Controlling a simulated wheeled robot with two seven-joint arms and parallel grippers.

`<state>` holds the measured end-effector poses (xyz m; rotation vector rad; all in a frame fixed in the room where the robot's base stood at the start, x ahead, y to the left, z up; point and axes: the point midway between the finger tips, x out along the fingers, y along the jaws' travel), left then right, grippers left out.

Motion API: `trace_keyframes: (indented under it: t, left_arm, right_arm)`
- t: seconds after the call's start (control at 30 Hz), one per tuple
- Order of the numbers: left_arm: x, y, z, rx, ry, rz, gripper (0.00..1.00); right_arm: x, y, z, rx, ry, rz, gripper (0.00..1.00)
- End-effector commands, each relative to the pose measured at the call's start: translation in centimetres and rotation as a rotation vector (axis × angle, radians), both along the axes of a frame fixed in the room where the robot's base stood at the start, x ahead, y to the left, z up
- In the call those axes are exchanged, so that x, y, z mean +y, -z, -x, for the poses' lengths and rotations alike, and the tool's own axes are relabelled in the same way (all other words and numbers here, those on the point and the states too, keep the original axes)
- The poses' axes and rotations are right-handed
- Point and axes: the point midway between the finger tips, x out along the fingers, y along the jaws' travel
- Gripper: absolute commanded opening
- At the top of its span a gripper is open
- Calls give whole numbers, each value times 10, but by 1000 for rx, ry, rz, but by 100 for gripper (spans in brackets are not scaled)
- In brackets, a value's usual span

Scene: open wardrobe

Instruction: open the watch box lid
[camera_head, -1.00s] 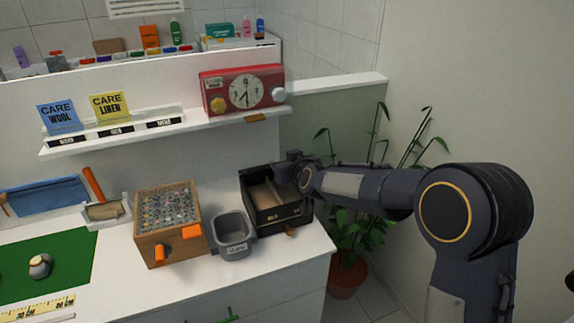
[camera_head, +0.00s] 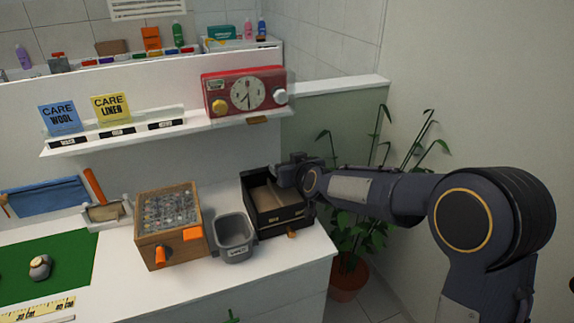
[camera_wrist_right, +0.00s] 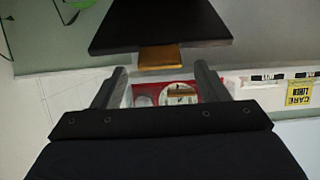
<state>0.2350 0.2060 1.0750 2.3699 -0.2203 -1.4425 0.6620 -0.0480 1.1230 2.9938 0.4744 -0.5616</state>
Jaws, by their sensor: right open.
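The black watch box (camera_head: 279,221) stands on the white counter at its right end. Its top looks open in the head view, with a tan divider inside and a brass tab low on its front. In the right wrist view a black panel (camera_wrist_right: 160,22) with a brass tab (camera_wrist_right: 158,57) is just ahead of my fingers; it looks like the lid. My right gripper (camera_wrist_right: 158,88) is open, with nothing between its fingers. In the head view the right gripper (camera_head: 288,172) is at the box's back right edge, and its fingertips are hard to make out. My left gripper is out of view.
A grey bin (camera_head: 233,240) and a wooden box with a clear top (camera_head: 158,238) stand left of the watch box. A shelf above holds a red clock (camera_head: 215,99) and two care signs. A potted plant (camera_head: 346,280) is on the floor at right.

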Motion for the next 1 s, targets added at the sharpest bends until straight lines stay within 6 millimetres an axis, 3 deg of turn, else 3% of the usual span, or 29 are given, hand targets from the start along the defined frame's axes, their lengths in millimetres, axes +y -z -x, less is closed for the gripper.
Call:
trace_keyframes:
  t: [0.3, 0.7, 0.87, 1.0]
  left_arm:
    - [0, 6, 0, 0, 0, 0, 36]
    - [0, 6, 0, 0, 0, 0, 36]
    - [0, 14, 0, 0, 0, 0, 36]
    - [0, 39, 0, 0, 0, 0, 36]
  right_arm:
    - [-14, -20, 46, -2, -1, -2, 67]
    - [-18, -22, 54, -2, 0, -2, 66]
    - [-17, -13, 56, 13, 32, -82, 45]
    - [-11, 10, 64, 67, 135, -383, 27]
